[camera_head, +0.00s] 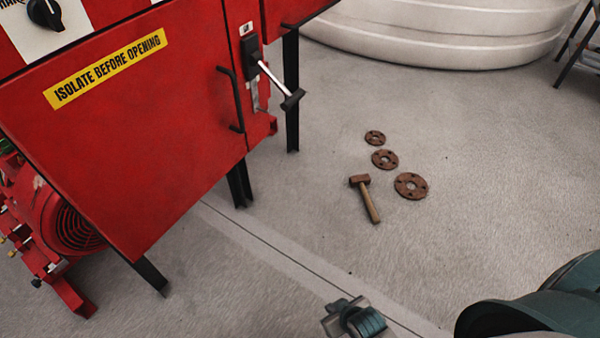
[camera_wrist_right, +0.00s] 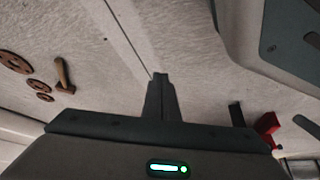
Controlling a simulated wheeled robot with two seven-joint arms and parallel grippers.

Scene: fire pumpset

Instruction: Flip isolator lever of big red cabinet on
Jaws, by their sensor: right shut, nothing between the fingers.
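The big red cabinet (camera_head: 150,120) fills the upper left of the head view, with a yellow "ISOLATE BEFORE OPENING" label on its front. The isolator lever (camera_head: 277,80) is on the cabinet's right side. It has a black base, a silver shaft and a black crossbar end, and it sticks out down and to the right. My right gripper (camera_head: 346,316) is at the bottom of the head view, well below the lever and apart from the cabinet. Its fingers also show in the right wrist view (camera_wrist_right: 160,80), shut and empty. My left gripper is not in view.
A hammer (camera_head: 367,199) and rusty flanges, one of them large (camera_head: 410,186), lie on the grey floor. A white tank (camera_head: 440,35) stands at the back right. A black cabinet handle (camera_head: 232,100) is left of the lever. Open floor lies between gripper and cabinet.

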